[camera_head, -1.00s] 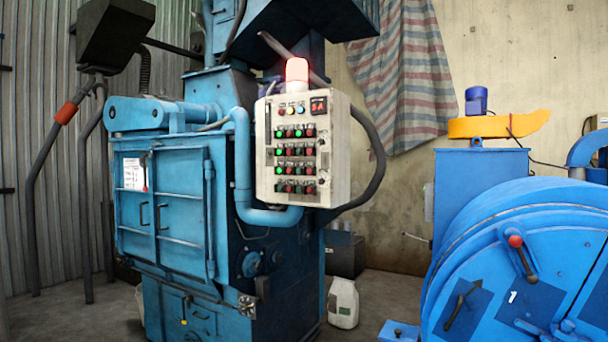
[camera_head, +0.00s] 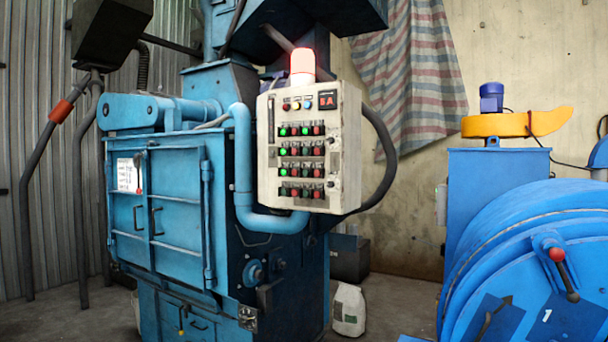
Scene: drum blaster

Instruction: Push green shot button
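A light-coloured control panel (camera_head: 345,150) is fixed to the right side of the blue blasting machine (camera_head: 180,185). It carries rows of green and red buttons. Several green buttons glow, among them one in the top row (camera_head: 283,132) and one in the second row (camera_head: 284,152). The bottom-row green ones look dimmer. The labels are too small to read, so I cannot tell which green button is the shot button. A lit red lamp (camera_head: 302,63) stands on top of the panel, and a small display (camera_head: 327,100) shows red characters. Neither of my grippers is in view.
A blue round drum machine (camera_head: 540,265) with a red-knobbed lever (camera_head: 557,255) stands at the right front. A white jug (camera_head: 347,309) sits on the floor below the panel. A dark hose (camera_head: 383,150) curves beside the panel. The floor's near part is out of view.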

